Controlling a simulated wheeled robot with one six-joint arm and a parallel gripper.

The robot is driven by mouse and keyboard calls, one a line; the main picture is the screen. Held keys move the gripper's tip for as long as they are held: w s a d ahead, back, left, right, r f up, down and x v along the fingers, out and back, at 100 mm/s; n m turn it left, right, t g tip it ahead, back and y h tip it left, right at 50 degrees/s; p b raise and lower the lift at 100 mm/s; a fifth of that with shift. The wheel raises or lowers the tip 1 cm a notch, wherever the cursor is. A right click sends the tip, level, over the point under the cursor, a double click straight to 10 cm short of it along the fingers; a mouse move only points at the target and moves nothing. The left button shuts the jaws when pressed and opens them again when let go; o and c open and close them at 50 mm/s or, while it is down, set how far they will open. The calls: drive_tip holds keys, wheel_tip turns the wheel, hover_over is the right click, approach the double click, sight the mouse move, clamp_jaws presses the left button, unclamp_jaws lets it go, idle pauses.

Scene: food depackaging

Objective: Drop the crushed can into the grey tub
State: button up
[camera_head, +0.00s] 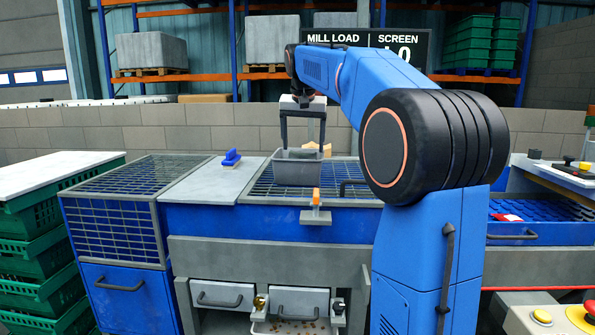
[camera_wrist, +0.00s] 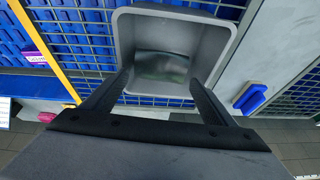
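The grey tub (camera_head: 297,181) stands on the mesh top of the blue bench. In the wrist view the open tub (camera_wrist: 125,45) lies under and beyond my fingertips. My gripper (camera_head: 303,148) points down above the tub, its two fingers spread wide with nothing between them. The wrist view also shows my gripper (camera_wrist: 158,82) open. A dull grey-green, slightly shiny patch (camera_wrist: 162,67) shows on the tub's floor. It may be the crushed can, but I cannot tell for sure. No other can is clear in either view.
A blue handle (camera_head: 231,158) sits on the grey plate left of the tub. An orange-tipped post (camera_head: 316,197) stands in front. A red-and-white item (camera_head: 507,217) lies on the blue grid at right. Green crates (camera_head: 35,218) are stacked at left.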

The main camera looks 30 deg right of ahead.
drive_tip(key=shift+o, duration=0.4)
drive_tip(key=v, duration=1.7)
drive_tip(key=shift+r, duration=0.2)
